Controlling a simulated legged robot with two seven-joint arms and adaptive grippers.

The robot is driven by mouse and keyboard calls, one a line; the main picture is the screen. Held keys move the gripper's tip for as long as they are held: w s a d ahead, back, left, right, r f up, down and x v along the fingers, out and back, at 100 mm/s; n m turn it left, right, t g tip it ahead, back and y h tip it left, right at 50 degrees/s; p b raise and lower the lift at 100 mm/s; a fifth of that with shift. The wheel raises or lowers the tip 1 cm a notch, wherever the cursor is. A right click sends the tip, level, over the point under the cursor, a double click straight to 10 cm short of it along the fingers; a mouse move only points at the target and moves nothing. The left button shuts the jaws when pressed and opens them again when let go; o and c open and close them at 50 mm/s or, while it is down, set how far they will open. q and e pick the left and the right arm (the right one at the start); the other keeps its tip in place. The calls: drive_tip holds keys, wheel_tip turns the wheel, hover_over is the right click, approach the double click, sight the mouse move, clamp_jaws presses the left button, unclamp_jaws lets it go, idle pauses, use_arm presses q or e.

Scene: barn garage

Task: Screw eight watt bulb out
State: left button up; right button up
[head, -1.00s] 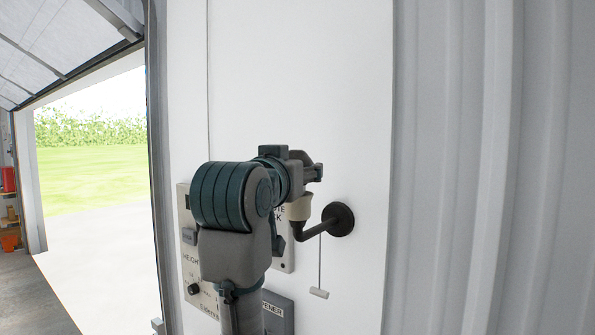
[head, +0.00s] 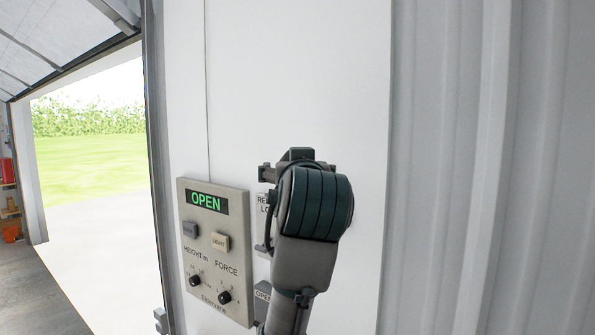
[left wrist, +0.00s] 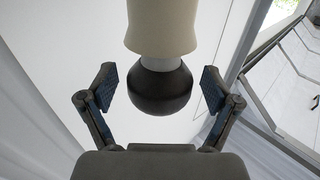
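In the left wrist view a dark round bulb (left wrist: 160,88) with a pale neck sits at the end of a cream socket (left wrist: 162,25). My left gripper (left wrist: 158,72) is open, with one finger on each side of the bulb and a visible gap on both sides. In the head view my left gripper (head: 268,173) is in front of the white wall, and my arm hides the lamp, its socket and the bulb. How deep the bulb lies between the fingers I cannot tell. My right gripper is not in view.
A beige control panel (head: 240,265) with a green "OPEN" display hangs on the wall left of my arm. Corrugated wall (head: 480,170) is at right; the open garage doorway (head: 90,150) is at left.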

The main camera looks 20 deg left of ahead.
use_arm(q)
drive_tip(key=shift+s, duration=0.1)
drive_tip(key=v, duration=1.1)
drive_tip(key=shift+s+d, duration=0.25)
drive_tip(key=shift+d, duration=0.1)
drive_tip(key=b+v, duration=0.3)
drive_tip(key=v, duration=0.4)
drive_tip(key=shift+b, duration=0.4)
